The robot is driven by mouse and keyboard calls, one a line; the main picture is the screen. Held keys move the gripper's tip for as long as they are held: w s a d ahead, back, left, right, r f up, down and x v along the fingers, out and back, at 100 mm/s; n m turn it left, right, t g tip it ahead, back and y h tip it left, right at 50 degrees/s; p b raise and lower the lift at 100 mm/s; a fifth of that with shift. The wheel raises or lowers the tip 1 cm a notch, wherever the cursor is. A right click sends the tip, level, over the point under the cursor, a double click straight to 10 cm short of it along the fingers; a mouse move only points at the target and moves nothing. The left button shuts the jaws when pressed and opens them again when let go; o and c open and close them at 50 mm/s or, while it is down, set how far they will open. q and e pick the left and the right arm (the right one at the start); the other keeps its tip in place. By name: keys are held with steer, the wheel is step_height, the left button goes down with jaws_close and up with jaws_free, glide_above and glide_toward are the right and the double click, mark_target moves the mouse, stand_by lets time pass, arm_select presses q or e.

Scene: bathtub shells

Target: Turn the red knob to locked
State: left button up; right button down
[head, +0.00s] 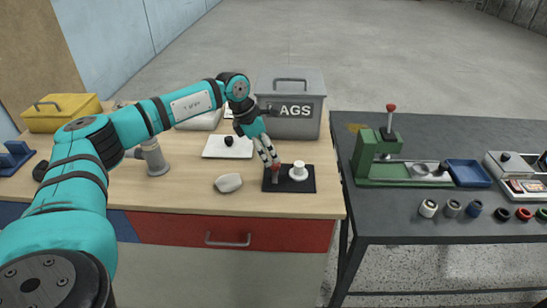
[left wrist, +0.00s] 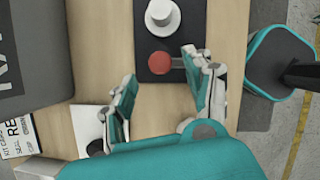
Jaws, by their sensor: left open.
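The red knob (head: 276,165) stands at the left part of a black plate (head: 306,186) on the wooden bench top. In the left wrist view the round red knob (left wrist: 159,58) shows with a short grey bar pointing right from it. A white stepped round piece (head: 298,171) stands beside it on the same plate. My left gripper (head: 270,160) reaches down right at the red knob. In the left wrist view its fingers (left wrist: 160,68) are spread, with the red knob near the tips, close to the right finger. Whether they touch is unclear. My right gripper is not in view.
A grey lidded box marked AGS (head: 290,110) stands behind the plate. A pale stone-like piece (head: 228,183) and a white tray (head: 216,150) lie to the left. A green press (head: 375,160) stands on the dark table to the right.

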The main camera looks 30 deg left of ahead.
mark_target(273, 162)
arm_select(q)
steer(key=x, duration=0.3)
steer(key=shift+w+d+f, duration=0.1)
steer(key=shift+f, duration=0.55)
steer(key=shift+c, duration=0.3)
jaws_close()
